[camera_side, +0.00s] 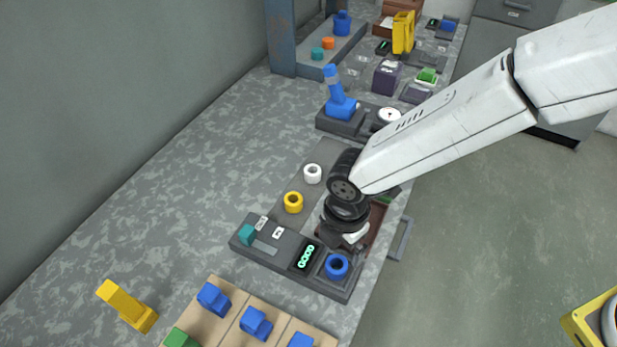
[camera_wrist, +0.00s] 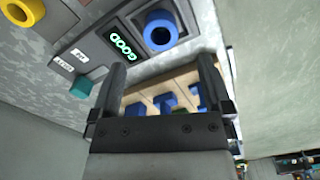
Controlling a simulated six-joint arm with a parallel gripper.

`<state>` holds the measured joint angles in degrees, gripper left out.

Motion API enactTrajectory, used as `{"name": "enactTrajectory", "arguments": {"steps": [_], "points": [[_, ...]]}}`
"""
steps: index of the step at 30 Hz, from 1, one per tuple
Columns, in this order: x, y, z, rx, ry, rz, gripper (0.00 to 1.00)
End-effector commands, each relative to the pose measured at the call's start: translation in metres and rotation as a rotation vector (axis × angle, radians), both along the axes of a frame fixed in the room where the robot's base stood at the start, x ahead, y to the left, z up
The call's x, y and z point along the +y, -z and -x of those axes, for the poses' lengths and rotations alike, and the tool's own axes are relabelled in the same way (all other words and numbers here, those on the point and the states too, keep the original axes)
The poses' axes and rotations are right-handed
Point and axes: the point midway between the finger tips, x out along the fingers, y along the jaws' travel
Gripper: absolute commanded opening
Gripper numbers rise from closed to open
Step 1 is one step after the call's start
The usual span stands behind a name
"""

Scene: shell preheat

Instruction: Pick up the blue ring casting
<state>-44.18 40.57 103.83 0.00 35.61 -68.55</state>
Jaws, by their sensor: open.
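The blue ring casting (camera_side: 336,266) sits at the right end of a dark grey device (camera_side: 285,264) whose green display reads GOOD. In the wrist view the blue ring (camera_wrist: 160,32) lies ahead of the fingertips, hole facing the camera. My gripper (camera_wrist: 162,66) is open, its two dark fingers apart with nothing between them. The ring is beyond the fingers and not touched by them. In the side view the fingers are mostly hidden behind my wrist, which is above and behind the device.
A yellow ring (camera_side: 293,202) and a white ring (camera_side: 312,174) stand on a grey strip behind the device. A wooden tray (camera_side: 230,322) with blue and green parts lies in front. A teal knob (camera_side: 246,234) is on the device.

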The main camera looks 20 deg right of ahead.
Motion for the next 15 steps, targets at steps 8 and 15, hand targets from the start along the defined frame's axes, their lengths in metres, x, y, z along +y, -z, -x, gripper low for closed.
{"name": "enactTrajectory", "arguments": {"steps": [8, 15], "points": [[-0.001, 0.021, 0.0, 0.001, 0.003, 0.001, 1.0], [-0.001, 0.023, 0.0, 0.0, 0.003, 0.0, 1.0]]}}
